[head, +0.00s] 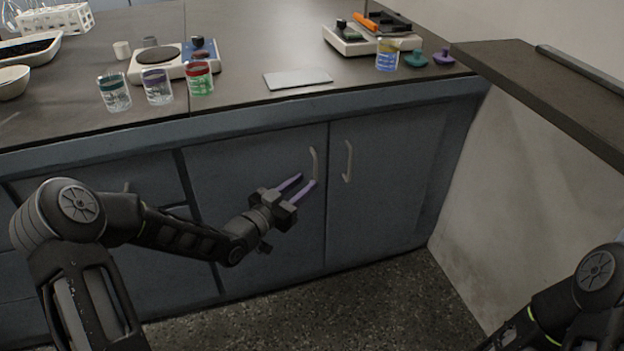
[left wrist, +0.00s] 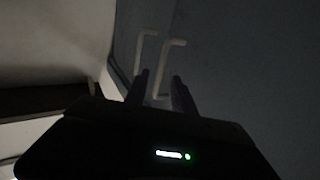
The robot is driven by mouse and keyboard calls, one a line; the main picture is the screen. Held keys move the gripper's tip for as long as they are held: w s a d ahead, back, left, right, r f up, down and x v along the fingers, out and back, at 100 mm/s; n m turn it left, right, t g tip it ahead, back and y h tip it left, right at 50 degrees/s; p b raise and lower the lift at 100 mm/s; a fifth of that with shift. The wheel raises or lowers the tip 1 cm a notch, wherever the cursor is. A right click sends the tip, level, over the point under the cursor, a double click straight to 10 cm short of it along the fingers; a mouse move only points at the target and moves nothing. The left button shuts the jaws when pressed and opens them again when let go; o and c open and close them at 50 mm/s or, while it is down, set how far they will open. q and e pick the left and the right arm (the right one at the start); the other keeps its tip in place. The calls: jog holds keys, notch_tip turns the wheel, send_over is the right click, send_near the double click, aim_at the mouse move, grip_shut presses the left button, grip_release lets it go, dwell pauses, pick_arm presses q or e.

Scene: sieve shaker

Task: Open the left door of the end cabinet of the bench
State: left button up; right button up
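The end cabinet's left door (head: 255,190) is a blue-grey panel, closed flush, with a pale vertical bar handle (head: 314,163) near its right edge. My left gripper (head: 306,180) is open at the lower part of this handle. In the left wrist view the handle (left wrist: 164,65) runs down between my two dark fingers (left wrist: 160,92); I cannot tell whether they touch it. The right door (head: 385,180) is closed, with its own handle (head: 348,161); that handle also shows in the left wrist view (left wrist: 141,50). My right gripper is out of view.
The bench top (head: 250,40) above carries beakers (head: 158,88), a balance (head: 157,62) and a flat grey plate (head: 297,79). A pale wall (head: 490,190) and a dark ledge (head: 550,90) bound the right side. The speckled floor (head: 370,300) before the doors is clear.

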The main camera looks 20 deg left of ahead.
aim_at(311, 177)
pick_arm(q)
jog(key=x, duration=0.4)
jog(key=shift+b, duration=0.35)
grip_shut()
dwell(1.1)
